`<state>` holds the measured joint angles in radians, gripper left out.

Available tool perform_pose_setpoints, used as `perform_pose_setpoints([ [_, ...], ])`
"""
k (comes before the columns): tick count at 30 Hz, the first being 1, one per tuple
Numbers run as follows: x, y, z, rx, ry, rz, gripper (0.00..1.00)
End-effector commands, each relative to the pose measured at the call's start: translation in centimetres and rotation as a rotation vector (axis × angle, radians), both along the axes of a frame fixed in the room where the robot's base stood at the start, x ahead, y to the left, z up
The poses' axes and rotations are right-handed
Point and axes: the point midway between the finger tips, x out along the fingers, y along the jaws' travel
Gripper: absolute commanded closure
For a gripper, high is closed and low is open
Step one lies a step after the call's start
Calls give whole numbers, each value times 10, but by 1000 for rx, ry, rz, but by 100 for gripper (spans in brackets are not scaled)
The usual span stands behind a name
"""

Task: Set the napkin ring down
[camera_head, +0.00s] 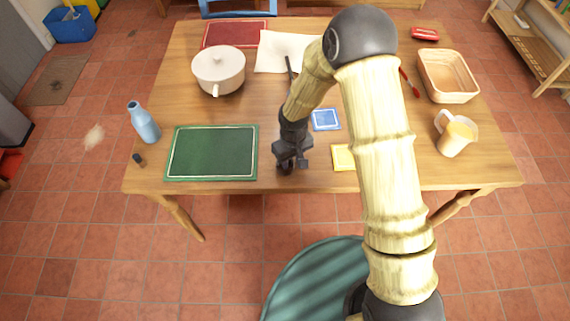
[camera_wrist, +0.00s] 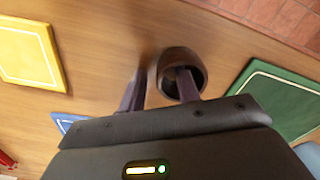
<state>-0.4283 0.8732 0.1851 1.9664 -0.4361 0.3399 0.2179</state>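The napkin ring (camera_wrist: 168,66) is a dark brown, short hollow cylinder. In the wrist view it is just beyond my fingertips, with its opening facing the camera. My gripper (camera_wrist: 160,88) has its two fingers apart: one overlaps the ring's opening, the other is outside its left side. I see gaps between the fingers and the ring's wall. In the head view my gripper (camera_head: 291,158) is low over the table's front part, between the green mat and the yellow square. The ring (camera_head: 286,169) shows there as a small dark shape below it; whether it touches the wood is unclear.
The green mat (camera_head: 212,152) lies left of my gripper, with a blue bottle (camera_head: 144,122) beyond it. A yellow square (camera_head: 343,157) and a blue square (camera_head: 325,119) lie to the right.

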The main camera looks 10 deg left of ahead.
Motion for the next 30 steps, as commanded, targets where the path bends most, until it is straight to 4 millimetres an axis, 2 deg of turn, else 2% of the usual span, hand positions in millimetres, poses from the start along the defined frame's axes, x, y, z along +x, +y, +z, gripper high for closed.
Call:
perform_pose_setpoints([
  [8,0,0,0,0,0,0,68],
  [13,0,0,0,0,0,0,97],
  [14,0,0,0,0,0,0,100],
  [25,0,0,2,0,0,0,100],
  [30,1,0,15,1,-2,-2,100],
])
